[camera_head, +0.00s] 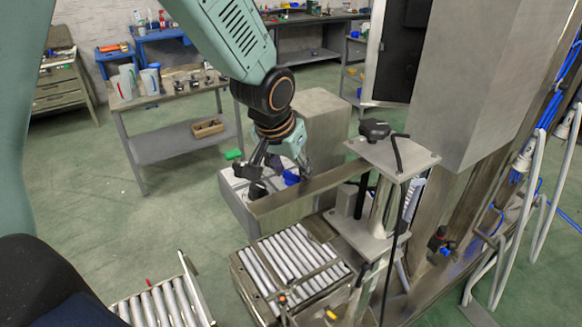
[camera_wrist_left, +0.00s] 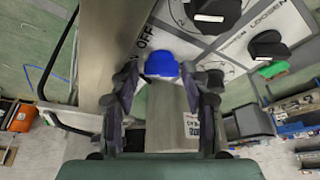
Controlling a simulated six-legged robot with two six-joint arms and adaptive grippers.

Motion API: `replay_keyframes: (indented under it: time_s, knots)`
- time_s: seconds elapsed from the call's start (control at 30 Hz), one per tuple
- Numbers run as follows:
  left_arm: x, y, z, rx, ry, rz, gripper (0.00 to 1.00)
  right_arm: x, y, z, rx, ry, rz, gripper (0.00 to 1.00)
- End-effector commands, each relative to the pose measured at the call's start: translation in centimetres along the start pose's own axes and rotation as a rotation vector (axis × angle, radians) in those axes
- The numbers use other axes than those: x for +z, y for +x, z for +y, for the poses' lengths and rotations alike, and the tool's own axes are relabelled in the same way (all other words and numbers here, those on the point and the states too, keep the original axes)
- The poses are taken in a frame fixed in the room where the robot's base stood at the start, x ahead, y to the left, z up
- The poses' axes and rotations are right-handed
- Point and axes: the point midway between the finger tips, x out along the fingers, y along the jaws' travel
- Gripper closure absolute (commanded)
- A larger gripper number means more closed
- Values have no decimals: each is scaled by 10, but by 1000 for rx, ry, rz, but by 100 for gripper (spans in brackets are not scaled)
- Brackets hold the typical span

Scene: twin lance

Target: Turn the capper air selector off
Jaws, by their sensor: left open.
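A blue knob (camera_wrist_left: 161,65) sits on a white control panel (camera_wrist_left: 172,45) beside the printed word OFF; it looks like the air selector. In the left wrist view my left gripper (camera_wrist_left: 160,82) is open, with one finger on each side of the blue knob. I cannot tell whether the fingers touch it. In the head view the left gripper (camera_head: 279,170) reaches down over the panel box (camera_head: 236,190), with a bit of the blue knob (camera_head: 291,178) showing between its fingers. The knob's pointing direction is unclear. My right gripper is not in view.
Black knobs (camera_wrist_left: 214,10) (camera_wrist_left: 268,44) stand on the panel near a LOOSEN label. A metal beam (camera_head: 310,189) runs close in front of the gripper. A roller conveyor (camera_head: 290,262) and the capper stand (camera_head: 385,190) are nearby. Open floor lies left.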

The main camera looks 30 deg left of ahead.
Motion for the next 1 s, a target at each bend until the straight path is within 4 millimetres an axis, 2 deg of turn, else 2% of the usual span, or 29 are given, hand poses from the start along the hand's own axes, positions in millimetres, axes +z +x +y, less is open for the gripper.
replay_keyframes:
  time_s: [0.13, 0.6, 0.83, 1.0]
  knots:
    - [-1, 1, 0, 0, 0, 0, 55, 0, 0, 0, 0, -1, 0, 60]
    - [-2, 0, 0, 0, 0, 2, 94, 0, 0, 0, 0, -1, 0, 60]
    - [-2, -1, 0, 5, 8, 2, 94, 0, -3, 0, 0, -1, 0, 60]
    - [-3, -2, 0, 22, 48, 1, 94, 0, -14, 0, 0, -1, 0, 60]
